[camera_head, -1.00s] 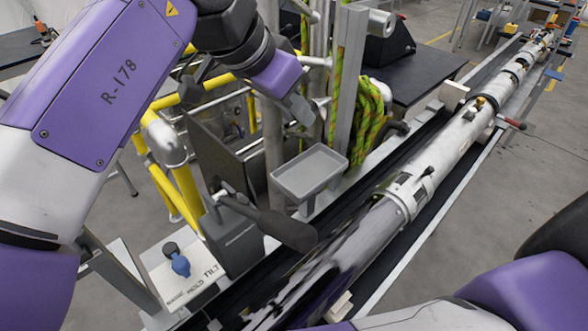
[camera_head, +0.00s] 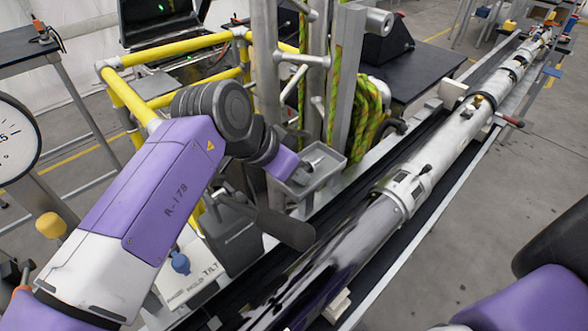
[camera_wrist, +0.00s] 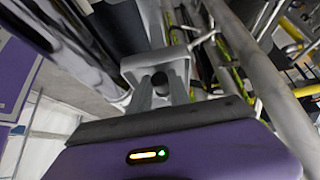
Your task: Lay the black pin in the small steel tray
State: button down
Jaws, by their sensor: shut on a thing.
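The small steel tray (camera_head: 336,165) is a shallow grey rectangle on a support beside the upright posts. My gripper (camera_head: 304,172) is at the tray's left part in the head view, pointing towards it. In the wrist view my gripper (camera_wrist: 161,88) is shut on the black pin (camera_wrist: 160,79), whose dark round end shows between the two fingers. The tray also shows in the wrist view (camera_wrist: 132,66), behind the fingertips. The head view does not clearly show the pin, and I cannot tell whether it touches the tray.
A dark padded handle (camera_head: 287,229) juts out below the tray. Metal posts (camera_head: 347,80) and a green-orange rope coil (camera_head: 370,122) stand just behind it. A long white tube (camera_head: 440,150) runs along the right. Yellow rails (camera_head: 200,50) are at upper left.

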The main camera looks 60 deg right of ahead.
jog(key=shift+f, duration=0.3)
jog(key=shift+a+f+b, duration=0.1)
jog(key=shift+f+b, duration=0.35)
jog(key=c, duration=1.2)
grip_release()
jog(key=shift+f, duration=0.1)
jog(key=shift+r+p, duration=0.4)
jog(key=shift+r, duration=0.25)
jog(key=b+v, duration=0.1)
jog(key=v, duration=1.1)
jog(key=shift+r, duration=0.25)
